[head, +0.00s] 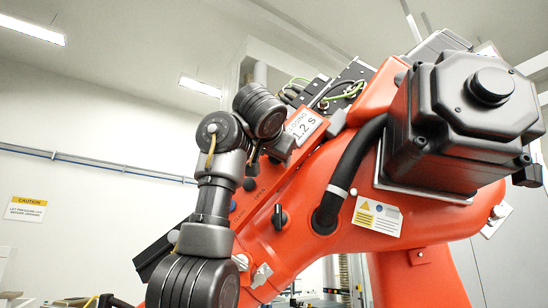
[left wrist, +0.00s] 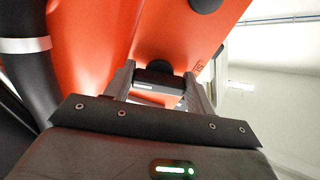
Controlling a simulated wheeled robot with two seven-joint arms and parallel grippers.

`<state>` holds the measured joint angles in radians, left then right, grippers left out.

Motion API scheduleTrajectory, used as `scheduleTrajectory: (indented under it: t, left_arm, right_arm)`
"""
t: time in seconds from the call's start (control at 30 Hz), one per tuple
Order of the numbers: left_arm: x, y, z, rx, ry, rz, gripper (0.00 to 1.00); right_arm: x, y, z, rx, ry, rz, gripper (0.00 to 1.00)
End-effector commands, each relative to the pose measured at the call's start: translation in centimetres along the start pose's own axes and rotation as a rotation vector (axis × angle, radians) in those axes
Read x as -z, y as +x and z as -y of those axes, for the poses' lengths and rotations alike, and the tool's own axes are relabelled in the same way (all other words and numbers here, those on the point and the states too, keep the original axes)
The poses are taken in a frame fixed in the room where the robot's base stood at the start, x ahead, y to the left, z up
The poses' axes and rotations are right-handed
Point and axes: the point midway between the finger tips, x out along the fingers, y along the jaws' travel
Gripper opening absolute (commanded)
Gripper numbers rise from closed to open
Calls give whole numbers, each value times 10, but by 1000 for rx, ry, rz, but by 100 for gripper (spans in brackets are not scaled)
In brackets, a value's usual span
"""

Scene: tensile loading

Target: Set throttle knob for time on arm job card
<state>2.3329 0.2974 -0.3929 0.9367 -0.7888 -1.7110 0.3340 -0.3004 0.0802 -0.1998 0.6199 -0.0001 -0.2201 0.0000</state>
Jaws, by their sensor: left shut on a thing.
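The job card (head: 303,127) is a white label on the orange machine arm (head: 308,180); it reads "CLOSING 1.2 S". My left gripper (head: 253,158) reaches in from the left, close to the orange face below the card. In the left wrist view its two grey fingers (left wrist: 160,80) stand on either side of a black knob (left wrist: 158,72) with a pale line on it, and are shut on it. The hold itself is hard to make out in the head view. My right gripper is not in view.
A black lever-like knob (head: 279,217) and a blue button (head: 232,205) sit on the orange face. A thick black hose (head: 350,170) with a white band runs to its right. A large black motor housing (head: 465,115) juts out at the upper right.

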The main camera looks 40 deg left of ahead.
Motion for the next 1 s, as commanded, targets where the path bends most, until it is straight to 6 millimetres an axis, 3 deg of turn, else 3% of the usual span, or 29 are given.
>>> scheduleTrajectory:
  t: [0.5, 1.0]
  left_arm:
    - [0, 0, 2, 0, 376, 1, 32]
    - [0, 0, 2, 0, 472, 1, 32]
  right_arm:
    - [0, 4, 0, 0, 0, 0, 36]
    - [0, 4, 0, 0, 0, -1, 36]
